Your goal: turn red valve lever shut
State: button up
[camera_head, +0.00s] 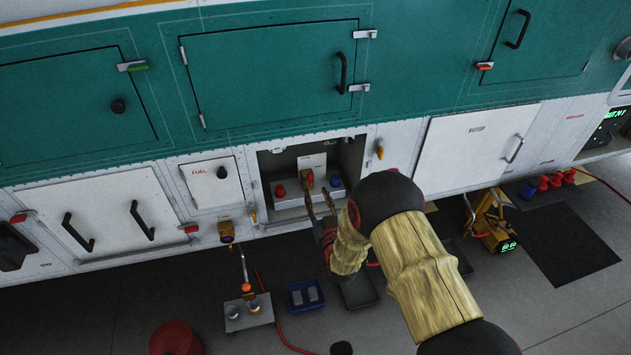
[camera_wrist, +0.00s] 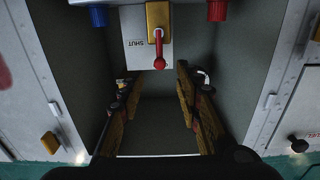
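The red valve lever (camera_wrist: 159,50) hangs from a yellow-brown valve body (camera_wrist: 158,18) on a white plate marked SHUT (camera_wrist: 133,42) in the wrist view. In the head view the red lever (camera_head: 308,179) shows in an open bay of the white lower panel. My gripper (camera_wrist: 160,72) is open, its two fingers well apart. The lever's tip lies roughly midway between the fingertips in the wrist picture, with no visible contact. In the head view my gripper (camera_head: 321,204) is at the bay's opening, just below the lever. The exact depth gap is unclear.
A red knob (camera_head: 280,191) and a blue knob (camera_head: 336,182) flank the lever. The bay's side walls (camera_wrist: 80,60) stand close to both sides. A yellow latch (camera_head: 380,150) is at the right edge. Blue tray (camera_head: 304,296) and red hoses lie on the floor.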

aim_at(311, 178)
jog(key=x, duration=0.7)
jog(key=shift+w, duration=0.35)
jog(key=shift+a, duration=0.1)
jog(key=c, duration=0.3)
grip_shut()
